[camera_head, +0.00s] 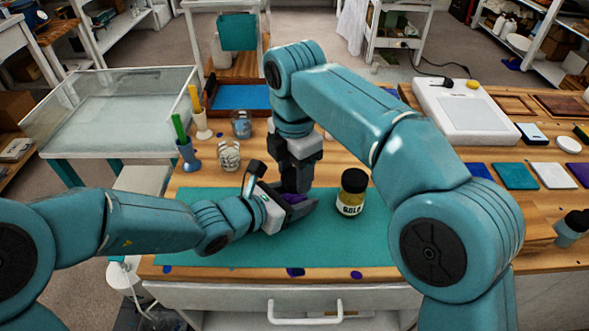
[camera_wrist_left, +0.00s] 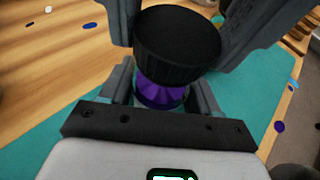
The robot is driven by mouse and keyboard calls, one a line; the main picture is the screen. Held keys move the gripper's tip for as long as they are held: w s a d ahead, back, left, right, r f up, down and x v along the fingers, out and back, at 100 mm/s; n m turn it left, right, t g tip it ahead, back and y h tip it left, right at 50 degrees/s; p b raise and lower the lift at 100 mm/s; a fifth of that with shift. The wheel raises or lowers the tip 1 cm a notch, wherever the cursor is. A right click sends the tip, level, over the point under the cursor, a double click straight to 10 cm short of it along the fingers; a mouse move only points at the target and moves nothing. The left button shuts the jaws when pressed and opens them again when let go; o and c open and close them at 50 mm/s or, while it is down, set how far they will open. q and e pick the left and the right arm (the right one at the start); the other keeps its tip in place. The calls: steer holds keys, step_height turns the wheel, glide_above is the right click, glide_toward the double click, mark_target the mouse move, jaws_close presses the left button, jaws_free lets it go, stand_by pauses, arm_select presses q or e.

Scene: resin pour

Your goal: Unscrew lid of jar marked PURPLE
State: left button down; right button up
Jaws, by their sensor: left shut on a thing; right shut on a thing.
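A jar with purple contents (camera_wrist_left: 160,93) and a black ribbed lid (camera_wrist_left: 178,45) shows in the left wrist view. In the head view only a bit of its purple (camera_head: 296,198) shows between my grippers. My left gripper (camera_head: 287,204) comes in from the left, shut around the jar's body above the green mat. My right gripper (camera_head: 297,183) points down from above, its dark fingers on both sides of the lid, shut on it. The lid sits over the jar; whether its thread is loose cannot be told. The jar's label is hidden.
A black-lidded jar marked GOLD (camera_head: 351,194) stands on the green mat (camera_head: 230,258) just right of my grippers. Glass jars (camera_head: 229,155) and cups with green and yellow sticks (camera_head: 188,152) stand behind left. Colour tiles (camera_head: 515,176) and a white scale (camera_head: 465,112) lie right.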

mark_target(294, 176)
steer(key=shift+r, duration=0.1)
steer(key=shift+r, duration=1)
steer(key=shift+r, duration=0.1)
steer(key=shift+r, duration=1.95)
arm_select(q)
steer(key=shift+c, duration=0.8)
jaws_free()
